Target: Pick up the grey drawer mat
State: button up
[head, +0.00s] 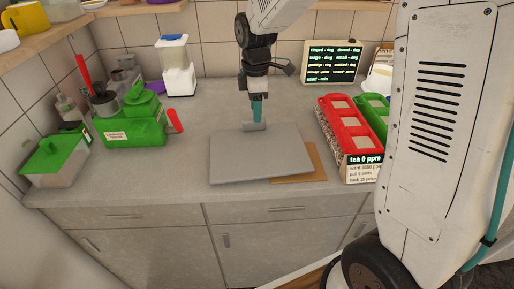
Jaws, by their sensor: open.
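The grey drawer mat (258,162) is a flat grey rectangle on the worktop, in the middle of the head view. Its front edge comes close to the worktop's front edge, and it lies partly over a brown board (312,165). My gripper (254,126) points down at the mat's far edge, open. A teal part shows above a small grey bar at its lower end. I cannot tell whether that end touches the mat or is just above it.
A red rack (341,127) and a green rack (375,113) stand right of the mat. Green containers (128,122) and a green-lidded box (55,158) stand at the left. A blender (177,66) and a lit sign (333,62) stand behind. The worktop left of the mat is clear.

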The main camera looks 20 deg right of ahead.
jog(key=f, duration=0.4)
jog(key=shift+w+a+f, duration=0.1)
jog(key=shift+a+f, duration=0.1)
jog(key=shift+a, duration=0.1)
jog(key=shift+c, duration=0.4)
grip_shut()
jog(key=shift+r, duration=0.1)
